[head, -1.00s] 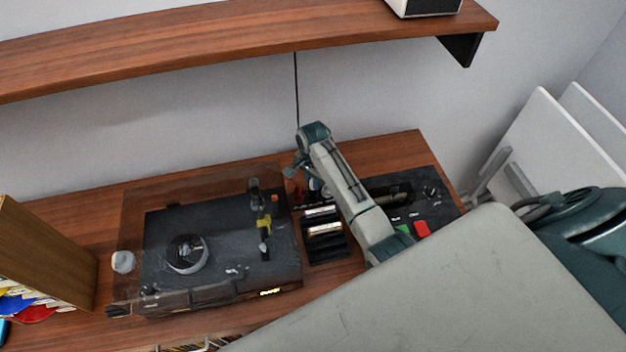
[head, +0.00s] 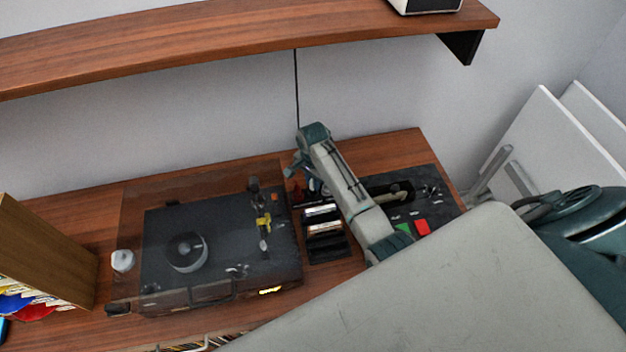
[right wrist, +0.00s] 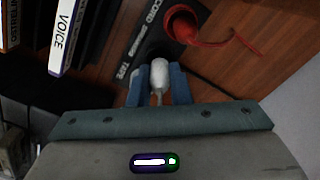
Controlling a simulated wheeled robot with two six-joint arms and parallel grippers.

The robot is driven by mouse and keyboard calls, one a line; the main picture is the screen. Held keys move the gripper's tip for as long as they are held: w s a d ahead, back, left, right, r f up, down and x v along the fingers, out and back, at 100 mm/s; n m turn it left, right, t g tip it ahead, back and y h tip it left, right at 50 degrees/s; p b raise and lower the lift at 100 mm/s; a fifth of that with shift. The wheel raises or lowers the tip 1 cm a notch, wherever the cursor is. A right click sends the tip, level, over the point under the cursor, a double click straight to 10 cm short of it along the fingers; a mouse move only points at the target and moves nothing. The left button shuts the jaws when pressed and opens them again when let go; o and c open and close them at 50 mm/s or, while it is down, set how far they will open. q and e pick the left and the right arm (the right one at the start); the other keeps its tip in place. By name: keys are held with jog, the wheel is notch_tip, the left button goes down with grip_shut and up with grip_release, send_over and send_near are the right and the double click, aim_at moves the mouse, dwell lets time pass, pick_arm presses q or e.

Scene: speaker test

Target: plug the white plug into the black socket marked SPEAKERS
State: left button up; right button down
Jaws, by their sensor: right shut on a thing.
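My right gripper (right wrist: 158,86) is shut on the white plug (right wrist: 158,73), which sits between its blue fingers in the right wrist view. The plug's tip points at a black panel (right wrist: 150,42) lettered RECORD, SPEAKERS and TAPE. The plug's tip is close to the SPEAKERS and TAPE lettering; I cannot tell whether it touches anything. The black SPEAKERS socket cannot be made out. In the head view my right gripper (head: 298,170) is small and mostly hidden by its own arm, and the plug cannot be made out. My left gripper is not in view.
A red plug or socket with a red cord (right wrist: 182,25) is beside the panel, close to the gripper. A turntable (head: 215,245) and a deck with red and green buttons (head: 435,205) flank the arm. A shelf (head: 230,45) hangs above.

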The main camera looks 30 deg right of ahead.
jog(key=shift+f, duration=0.1)
jog(key=c, duration=0.9)
grip_release()
jog(key=shift+o, duration=0.2)
jog(key=shift+r, duration=2.5)
